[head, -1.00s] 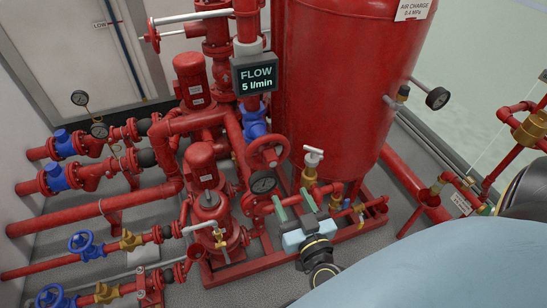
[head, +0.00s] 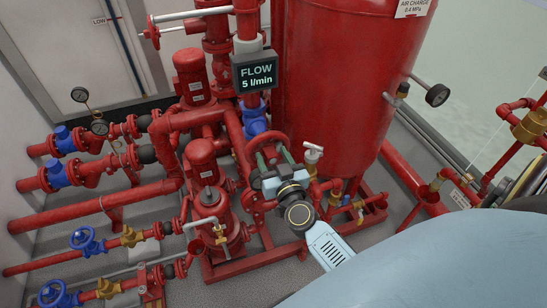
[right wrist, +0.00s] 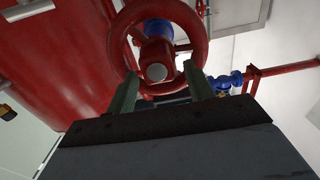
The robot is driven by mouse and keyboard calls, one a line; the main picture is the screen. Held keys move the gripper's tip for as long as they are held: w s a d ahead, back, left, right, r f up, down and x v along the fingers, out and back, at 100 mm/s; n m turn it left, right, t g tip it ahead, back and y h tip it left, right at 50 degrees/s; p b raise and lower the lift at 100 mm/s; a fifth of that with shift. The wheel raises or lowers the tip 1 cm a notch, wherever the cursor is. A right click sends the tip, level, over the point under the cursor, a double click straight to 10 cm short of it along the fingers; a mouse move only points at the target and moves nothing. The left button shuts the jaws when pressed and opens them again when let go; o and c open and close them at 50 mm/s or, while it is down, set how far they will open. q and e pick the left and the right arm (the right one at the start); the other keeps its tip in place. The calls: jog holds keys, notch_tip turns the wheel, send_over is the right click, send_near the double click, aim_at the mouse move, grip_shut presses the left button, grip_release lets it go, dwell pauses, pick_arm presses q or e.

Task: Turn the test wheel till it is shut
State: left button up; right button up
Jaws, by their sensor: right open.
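The red test wheel (head: 252,147) stands in front of the red vessel, below the flow display. My right gripper (head: 272,156) is in front of it and hides much of its lower part. In the right wrist view the wheel (right wrist: 115,40) fills the top middle, with a round grey hub end (right wrist: 156,72) at its centre. The two green fingers (right wrist: 164,76) are apart, one each side of the hub, near the lower rim. Whether they touch the rim I cannot tell. My left gripper is not in view.
The flow display (head: 256,73) reads 5 l/min. A white T-handle valve (head: 313,152) stands close right of my gripper. The big red vessel (head: 340,80) is behind it, and red pumps (head: 203,160) and pipes crowd the left.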

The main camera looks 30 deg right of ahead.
jog(key=c, duration=1)
jog(key=m, duration=0.3)
jog(key=shift+d+p, duration=0.2)
jog(key=shift+p, duration=0.15)
jog(key=m, duration=0.2)
jog(key=shift+s+d+f+m, duration=0.1)
jog(key=shift+m, duration=0.3)
jog(key=m, duration=0.5)
jog(key=shift+d+f, duration=0.25)
jog(key=m, duration=0.2)
jog(key=m+b, duration=0.1)
jog(key=m, duration=0.3)
jog(key=shift+s+d+f+m, duration=0.1)
jog(key=shift+f+m, duration=0.25)
jog(key=shift+m, duration=0.05)
